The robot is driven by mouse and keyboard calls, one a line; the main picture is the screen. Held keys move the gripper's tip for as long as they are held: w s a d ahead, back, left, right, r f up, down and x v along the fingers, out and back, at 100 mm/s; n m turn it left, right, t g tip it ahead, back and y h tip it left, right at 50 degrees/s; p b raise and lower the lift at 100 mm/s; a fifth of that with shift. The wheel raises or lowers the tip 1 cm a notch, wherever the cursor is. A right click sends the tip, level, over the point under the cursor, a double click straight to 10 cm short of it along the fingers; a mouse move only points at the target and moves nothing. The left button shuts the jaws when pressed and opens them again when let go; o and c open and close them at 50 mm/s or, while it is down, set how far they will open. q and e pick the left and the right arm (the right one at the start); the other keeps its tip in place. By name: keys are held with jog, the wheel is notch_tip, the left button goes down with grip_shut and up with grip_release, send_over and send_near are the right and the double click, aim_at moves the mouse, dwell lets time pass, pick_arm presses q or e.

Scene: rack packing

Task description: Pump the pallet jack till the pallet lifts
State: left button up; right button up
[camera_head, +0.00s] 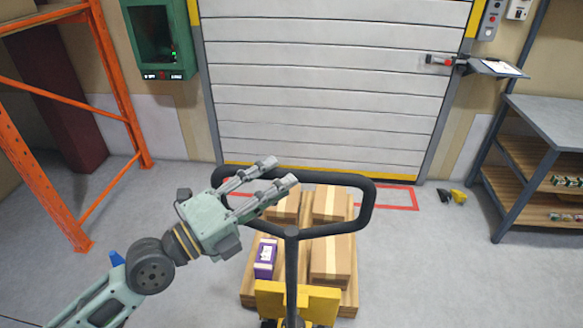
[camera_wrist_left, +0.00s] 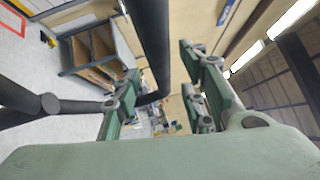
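The pallet jack's black loop handle (camera_head: 365,205) stands upright in the middle of the head view, on a dark shaft (camera_head: 291,265) above the yellow jack body (camera_head: 325,303). The wooden pallet (camera_head: 348,297) behind it carries cardboard boxes (camera_head: 331,258) and a purple box (camera_head: 265,258). Whether the pallet is off the floor cannot be told. My left gripper (camera_head: 283,171) is open at the upper left of the handle loop. In the left wrist view the handle bar (camera_wrist_left: 153,45) runs between the spread fingers, without clear contact. My right gripper is not in view.
An orange rack (camera_head: 118,80) stands at the left, and a grey shelf unit (camera_head: 545,120) at the right. A closed roller door (camera_head: 335,90) is behind the pallet, with a red floor outline (camera_head: 400,208) before it. Yellow-black items (camera_head: 458,196) lie near the shelf.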

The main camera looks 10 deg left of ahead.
aim_at(287, 173)
pick_arm(q)
jog(key=p+x, duration=0.1)
jog(key=x, duration=0.2)
jog(key=shift+d+r, duration=0.1)
jog(key=shift+r, duration=0.1)
jog(key=shift+w+d+p, duration=0.35)
jog(key=shift+p, duration=0.05)
jog(key=shift+f, duration=0.1)
jog(key=shift+c, duration=0.6)
grip_shut()
